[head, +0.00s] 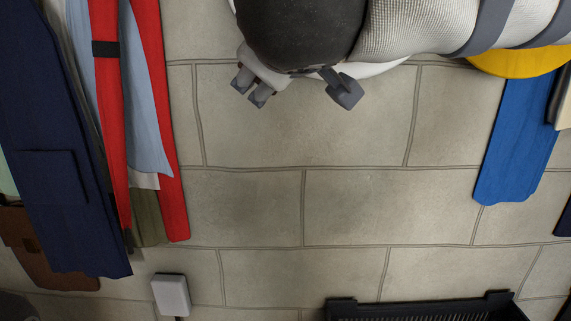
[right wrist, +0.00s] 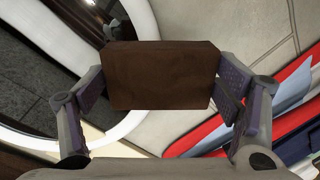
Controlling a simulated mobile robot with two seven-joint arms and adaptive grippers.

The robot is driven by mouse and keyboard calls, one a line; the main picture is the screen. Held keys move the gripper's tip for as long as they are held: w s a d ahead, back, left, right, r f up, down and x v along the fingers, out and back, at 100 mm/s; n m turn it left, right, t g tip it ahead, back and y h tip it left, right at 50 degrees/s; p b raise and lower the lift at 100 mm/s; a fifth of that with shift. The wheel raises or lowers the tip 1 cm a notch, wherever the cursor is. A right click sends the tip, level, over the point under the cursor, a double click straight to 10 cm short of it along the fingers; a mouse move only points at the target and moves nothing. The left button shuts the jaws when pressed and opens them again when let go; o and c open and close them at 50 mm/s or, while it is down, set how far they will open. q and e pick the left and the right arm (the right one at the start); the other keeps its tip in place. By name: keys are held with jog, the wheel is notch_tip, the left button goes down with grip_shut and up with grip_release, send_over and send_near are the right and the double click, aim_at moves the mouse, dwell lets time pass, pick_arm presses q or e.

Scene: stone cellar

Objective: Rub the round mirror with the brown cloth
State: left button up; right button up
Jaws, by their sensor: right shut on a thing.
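The brown cloth (right wrist: 160,75) looks like a dark folded pad in the right wrist view. My right gripper (right wrist: 162,88) is shut on it, with a finger at each side. In the head view this gripper (head: 300,92) is at the top, and the cloth is not visible there. The round mirror (right wrist: 35,75) has a white rim and dark glass at the left of the right wrist view. The cloth overlaps its rim in that view; I cannot tell whether they touch. In the head view only a bit of white rim (head: 378,70) shows behind my arm. My left gripper is not in view.
Red (head: 150,110), navy (head: 50,150) and light blue garments hang at the left, above a brown bag (head: 50,262). A blue cloth (head: 515,150) hangs at the right. A small white box (head: 171,294) and a black crate (head: 430,309) are low down. The stone wall between is bare.

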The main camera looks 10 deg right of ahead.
notch_tip(320, 180, up, 8)
jog(key=s+d+t+h, duration=0.1)
jog(key=d, duration=0.1)
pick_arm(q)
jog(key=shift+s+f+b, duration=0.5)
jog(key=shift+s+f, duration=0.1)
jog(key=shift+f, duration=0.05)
pick_arm(e)
jog(key=shift+m, duration=0.4)
jog(key=w, duration=0.3)
jog(key=w+d, duration=0.1)
jog(key=w, duration=0.1)
jog(key=shift+w+d+r, duration=0.1)
jog(key=shift+w, duration=0.3)
jog(key=shift+w+d, duration=0.2)
jog(key=shift+w, duration=0.7)
jog(key=shift+d, duration=0.1)
